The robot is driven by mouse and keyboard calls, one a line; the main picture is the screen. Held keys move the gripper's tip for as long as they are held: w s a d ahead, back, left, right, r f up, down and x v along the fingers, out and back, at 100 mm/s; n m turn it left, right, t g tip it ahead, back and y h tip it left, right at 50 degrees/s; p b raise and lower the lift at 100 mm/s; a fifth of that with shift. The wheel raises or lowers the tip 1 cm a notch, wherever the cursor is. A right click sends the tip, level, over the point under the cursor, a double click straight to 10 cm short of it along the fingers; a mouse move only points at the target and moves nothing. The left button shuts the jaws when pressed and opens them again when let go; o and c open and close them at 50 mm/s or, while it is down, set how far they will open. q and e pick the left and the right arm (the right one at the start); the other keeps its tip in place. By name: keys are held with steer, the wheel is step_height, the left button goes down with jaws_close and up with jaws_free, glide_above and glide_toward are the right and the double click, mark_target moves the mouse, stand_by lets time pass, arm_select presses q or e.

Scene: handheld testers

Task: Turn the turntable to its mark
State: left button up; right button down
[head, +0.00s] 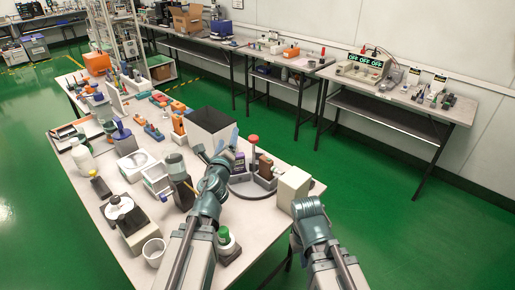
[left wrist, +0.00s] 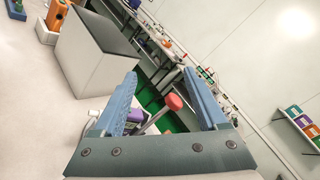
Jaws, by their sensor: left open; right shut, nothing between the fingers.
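The turntable (head: 240,194) is a low round grey disc on the near right part of the table. It carries a purple-labelled bottle (head: 239,163), a brown block (head: 265,166) and an upright grey post with a red knob (head: 254,138). My left gripper (head: 217,146) is open with blue fingers, to the left of the post. In the left wrist view the red knob (left wrist: 174,101) shows between the open fingers, beyond them; contact is not visible. My arm hides part of the disc, and I cannot make out the mark. My right arm's fingers are not visible.
A cream box (head: 293,187) stands close to the right of the turntable, near my right arm. A dark-topped box (head: 209,125) stands behind my left gripper. Bottles, testers and a white cup (head: 153,251) crowd the left of the table.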

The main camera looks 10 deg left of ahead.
mark_target(256, 136)
arm_select(q)
steer(key=s+d+f+m+h+b, duration=0.25)
steer(key=f+m+h+b, duration=0.35)
steer(key=m, duration=0.8)
steer(key=shift+g+h, duration=0.4)
steer(key=shift+h, duration=0.3)
steer(key=x, duration=0.5)
steer(key=p+x, duration=0.1)
steer(key=x, duration=0.4)
steer(key=r+p+x, duration=0.1)
steer(key=x, duration=0.4)
steer(key=shift+s+d, duration=0.1)
steer(key=shift+d, duration=0.15)
arm_select(e)
step_height(256, 136, down, 5)
steer(key=shift+f, duration=0.1)
arm_select(q)
jaws_close()
